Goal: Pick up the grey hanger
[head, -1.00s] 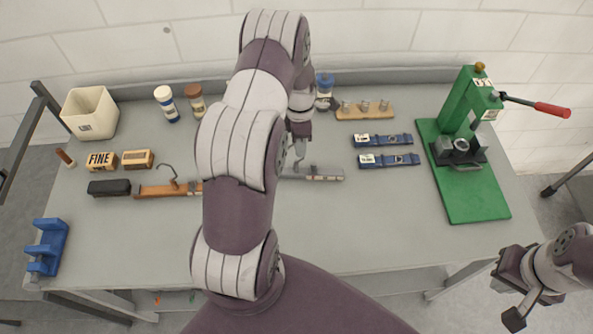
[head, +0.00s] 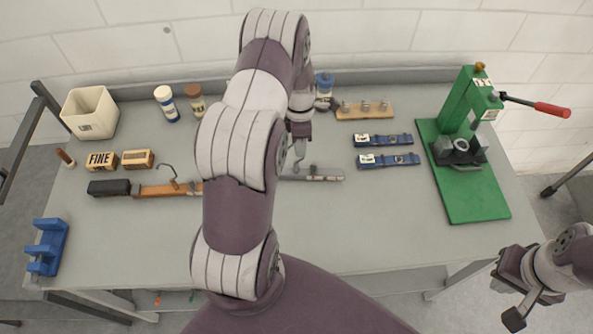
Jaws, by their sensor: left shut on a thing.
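The grey hanger (head: 318,174) is a flat grey bar with a thin upright hook, lying at the middle of the table and partly hidden behind my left arm. My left gripper (head: 300,137) is above it, shut on the top of its hook. The bar looks to be at table level; I cannot tell whether it is clear of the surface. My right gripper (head: 507,302) is open and empty, beyond the table's front right corner.
A wooden hanger (head: 155,190) with a hook lies to the left. Blue bars (head: 388,160) and a wooden peg rack (head: 364,111) lie to the right. A green press (head: 470,190) stands at far right. The table's front (head: 350,230) is clear.

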